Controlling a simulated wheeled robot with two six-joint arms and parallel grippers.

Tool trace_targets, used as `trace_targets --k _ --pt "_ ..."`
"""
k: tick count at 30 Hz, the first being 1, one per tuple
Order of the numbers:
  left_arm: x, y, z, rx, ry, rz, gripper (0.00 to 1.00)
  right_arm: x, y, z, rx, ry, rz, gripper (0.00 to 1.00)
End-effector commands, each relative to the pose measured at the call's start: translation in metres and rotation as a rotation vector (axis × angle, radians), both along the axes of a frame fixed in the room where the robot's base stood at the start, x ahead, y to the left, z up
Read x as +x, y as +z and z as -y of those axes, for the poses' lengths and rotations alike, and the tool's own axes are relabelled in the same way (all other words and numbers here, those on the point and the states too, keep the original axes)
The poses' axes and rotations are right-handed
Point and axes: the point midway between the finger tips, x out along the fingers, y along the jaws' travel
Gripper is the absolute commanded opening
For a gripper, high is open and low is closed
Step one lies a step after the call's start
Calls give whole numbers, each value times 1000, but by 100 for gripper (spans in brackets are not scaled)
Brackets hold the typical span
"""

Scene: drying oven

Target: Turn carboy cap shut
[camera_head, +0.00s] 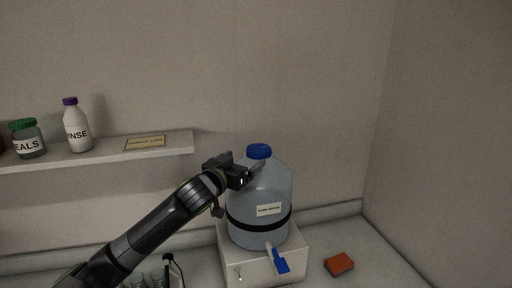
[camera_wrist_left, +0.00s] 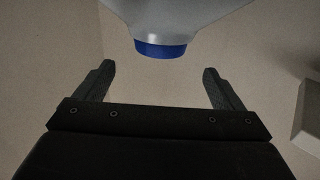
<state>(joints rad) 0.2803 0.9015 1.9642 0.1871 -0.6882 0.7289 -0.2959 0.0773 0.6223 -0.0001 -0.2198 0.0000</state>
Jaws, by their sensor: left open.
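The carboy (camera_head: 260,205) is a translucent bluish jug with a dark band and a label, upright on a white box stand. Its blue cap (camera_head: 259,151) sits on the neck; how tight it is cannot be told. My left gripper (camera_head: 256,172) is at the carboy's upper left shoulder, a little below the cap in the picture. In the left wrist view the blue cap (camera_wrist_left: 161,48) and carboy shoulder (camera_wrist_left: 175,15) show beyond the fingertips. The left gripper (camera_wrist_left: 160,78) is open with nothing between its fingers. My right gripper is not in view.
The white stand (camera_head: 237,270) carries the carboy; a blue tap (camera_head: 280,264) hangs at its front. An orange block (camera_head: 338,264) lies on the counter to the right. A shelf (camera_head: 110,153) at left holds a green-capped jar (camera_head: 28,140) and a RINSE bottle (camera_head: 76,128).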

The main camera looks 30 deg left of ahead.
Motion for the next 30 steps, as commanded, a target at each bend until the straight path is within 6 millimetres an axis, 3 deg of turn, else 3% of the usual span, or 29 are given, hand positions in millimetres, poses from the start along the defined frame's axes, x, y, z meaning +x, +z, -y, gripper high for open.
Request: trace_targets --k 9,15,30 --pt "49 4 -4 -5 0 0 90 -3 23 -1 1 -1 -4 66" --pt "70 2 -6 -2 1 0 90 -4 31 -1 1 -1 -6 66" --pt "81 0 -6 1 0 0 90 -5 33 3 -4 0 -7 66"
